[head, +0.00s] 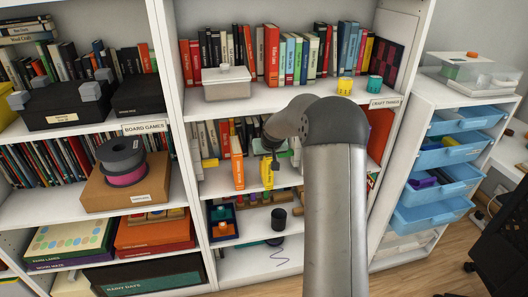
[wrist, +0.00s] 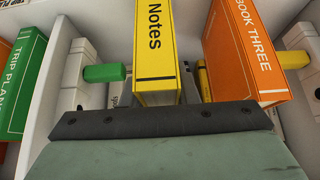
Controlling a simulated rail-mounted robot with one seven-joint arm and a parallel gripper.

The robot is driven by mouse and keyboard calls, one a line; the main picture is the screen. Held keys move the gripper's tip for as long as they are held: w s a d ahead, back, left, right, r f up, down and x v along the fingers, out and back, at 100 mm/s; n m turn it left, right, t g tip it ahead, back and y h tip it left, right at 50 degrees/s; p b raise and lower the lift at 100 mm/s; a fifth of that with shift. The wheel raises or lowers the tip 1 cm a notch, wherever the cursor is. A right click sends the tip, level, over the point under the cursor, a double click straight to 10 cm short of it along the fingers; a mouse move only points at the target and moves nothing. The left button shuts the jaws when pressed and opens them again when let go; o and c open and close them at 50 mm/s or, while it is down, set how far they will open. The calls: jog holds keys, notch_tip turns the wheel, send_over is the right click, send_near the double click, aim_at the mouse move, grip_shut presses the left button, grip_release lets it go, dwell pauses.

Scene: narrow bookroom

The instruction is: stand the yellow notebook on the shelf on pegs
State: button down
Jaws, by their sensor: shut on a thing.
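The yellow notebook (head: 267,174), marked "Notes", is held by my gripper (head: 272,157) at the middle cabinet's second shelf level. In the wrist view the notebook (wrist: 155,55) rises from the dark jaw edge; the fingertips' contact is hidden. The white shelf (head: 218,188) shows beneath and beside the books. An orange book (head: 238,173), marked "Book Three", is beside the notebook; in the wrist view it (wrist: 245,60) is at right with a gap between. A green peg (wrist: 105,73) and a yellow peg (wrist: 292,60) show there. Whether the notebook touches the shelf cannot be told.
In the wrist view a white upright panel (wrist: 45,90) separates a green book (wrist: 20,85) from the notebook. The shelf above holds a white box (head: 226,84), a yellow cup (head: 345,87) and rows of books. A dark cup (head: 279,219) stands below.

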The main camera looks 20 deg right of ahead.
jog(key=w, duration=0.1)
jog(key=w+f, duration=0.1)
jog(key=w+d, duration=0.1)
jog(key=w, duration=0.1)
jog(key=shift+f+p, duration=0.25)
jog(key=shift+p, duration=0.15)
jog(key=shift+a, duration=0.1)
jog(key=shift+f, duration=0.25)
jog(key=c, duration=1.1)
grip_release()
jog(key=shift+r, duration=0.1)
